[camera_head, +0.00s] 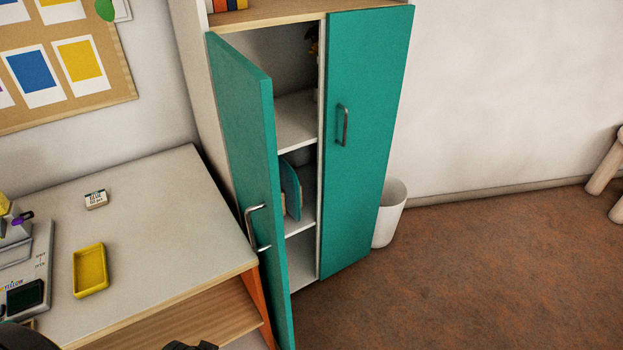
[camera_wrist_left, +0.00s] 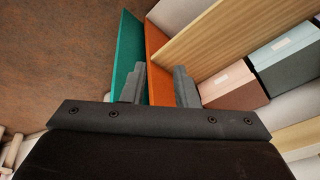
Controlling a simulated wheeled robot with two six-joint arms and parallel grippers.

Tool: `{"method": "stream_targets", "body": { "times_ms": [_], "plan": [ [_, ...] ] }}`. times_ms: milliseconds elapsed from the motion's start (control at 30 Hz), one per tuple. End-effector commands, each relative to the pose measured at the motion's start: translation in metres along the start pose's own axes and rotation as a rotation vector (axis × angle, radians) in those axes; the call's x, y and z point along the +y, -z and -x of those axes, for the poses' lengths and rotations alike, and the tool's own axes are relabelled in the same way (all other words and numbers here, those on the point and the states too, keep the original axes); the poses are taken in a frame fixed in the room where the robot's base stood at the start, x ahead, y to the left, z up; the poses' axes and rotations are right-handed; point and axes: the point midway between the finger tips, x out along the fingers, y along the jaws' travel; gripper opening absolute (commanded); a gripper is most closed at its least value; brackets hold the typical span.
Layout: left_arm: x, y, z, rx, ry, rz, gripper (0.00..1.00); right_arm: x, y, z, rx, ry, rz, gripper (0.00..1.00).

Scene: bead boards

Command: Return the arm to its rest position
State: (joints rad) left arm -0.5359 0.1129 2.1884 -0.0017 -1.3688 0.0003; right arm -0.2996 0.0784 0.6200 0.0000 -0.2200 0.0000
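My left gripper (camera_wrist_left: 160,88) shows in the left wrist view with its two grey fingers spread apart and nothing held between them. Beyond the fingers are the teal cabinet door (camera_wrist_left: 128,50) and the orange side panel (camera_wrist_left: 158,50) of the desk. The left cabinet door (camera_head: 245,130) stands open and the right door (camera_head: 362,130) is shut. My right gripper is not in view.
The desk (camera_head: 160,210) bears a yellow tray (camera_head: 91,270) and a small labelled block (camera_head: 96,199). A white bin (camera_head: 393,210) stands beside the cabinet. Boxes (camera_wrist_left: 285,55) sit on shelving at the right of the wrist view.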

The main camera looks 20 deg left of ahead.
Motion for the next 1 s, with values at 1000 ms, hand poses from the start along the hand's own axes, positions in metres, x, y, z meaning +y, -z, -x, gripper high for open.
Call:
{"method": "stream_targets", "body": {
  "times_ms": [1000],
  "plan": [
    [0.034,-0.227,-0.256,-0.173,-0.046,-0.009,0.27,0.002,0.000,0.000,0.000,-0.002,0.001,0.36]
  ]
}}
